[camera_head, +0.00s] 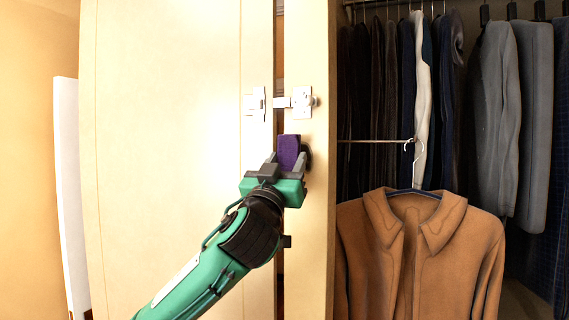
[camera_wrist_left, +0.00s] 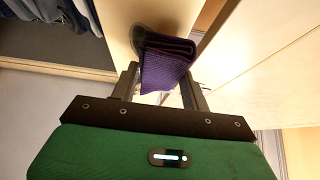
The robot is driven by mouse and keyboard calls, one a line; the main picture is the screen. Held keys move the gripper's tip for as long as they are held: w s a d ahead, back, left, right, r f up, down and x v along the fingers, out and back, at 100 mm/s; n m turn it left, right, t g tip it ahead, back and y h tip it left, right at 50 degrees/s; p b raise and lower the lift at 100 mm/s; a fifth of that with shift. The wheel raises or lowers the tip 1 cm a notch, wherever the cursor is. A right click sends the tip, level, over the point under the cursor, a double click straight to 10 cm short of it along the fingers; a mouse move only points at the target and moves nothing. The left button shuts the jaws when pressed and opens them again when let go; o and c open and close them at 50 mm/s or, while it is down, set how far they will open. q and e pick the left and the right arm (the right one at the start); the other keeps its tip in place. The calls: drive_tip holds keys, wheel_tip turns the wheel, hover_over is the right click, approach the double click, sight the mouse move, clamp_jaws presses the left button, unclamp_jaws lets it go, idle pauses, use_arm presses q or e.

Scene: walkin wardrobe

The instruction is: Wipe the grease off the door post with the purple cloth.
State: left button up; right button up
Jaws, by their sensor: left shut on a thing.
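My left gripper (camera_head: 287,165) is shut on the folded purple cloth (camera_head: 289,149). It holds the cloth up against or very near the pale door post (camera_head: 312,220), below the latch; I cannot tell for sure whether they touch. A dark patch (camera_head: 307,158) that looks like the grease shows on the post just right of the cloth, partly hidden by the gripper. In the left wrist view the cloth (camera_wrist_left: 166,63) sits between both fingers (camera_wrist_left: 161,80), with the dark patch (camera_wrist_left: 138,36) beside it on the post. My right gripper is not in view.
A white latch (camera_head: 302,102) sits on the post above the cloth. The pale door (camera_head: 170,130) is left of the post, with a narrow gap between. A brown jacket (camera_head: 420,250) and several dark garments (camera_head: 380,90) hang at the right. A white panel (camera_head: 70,190) stands far left.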

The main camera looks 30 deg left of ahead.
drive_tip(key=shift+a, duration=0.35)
use_arm(q)
drive_tip(key=shift+w+a, duration=0.1)
drive_tip(key=shift+w, duration=0.45)
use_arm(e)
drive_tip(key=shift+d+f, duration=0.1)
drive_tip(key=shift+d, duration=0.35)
use_arm(q)
drive_tip(key=shift+w+a, duration=0.1)
drive_tip(key=shift+w, duration=0.3)
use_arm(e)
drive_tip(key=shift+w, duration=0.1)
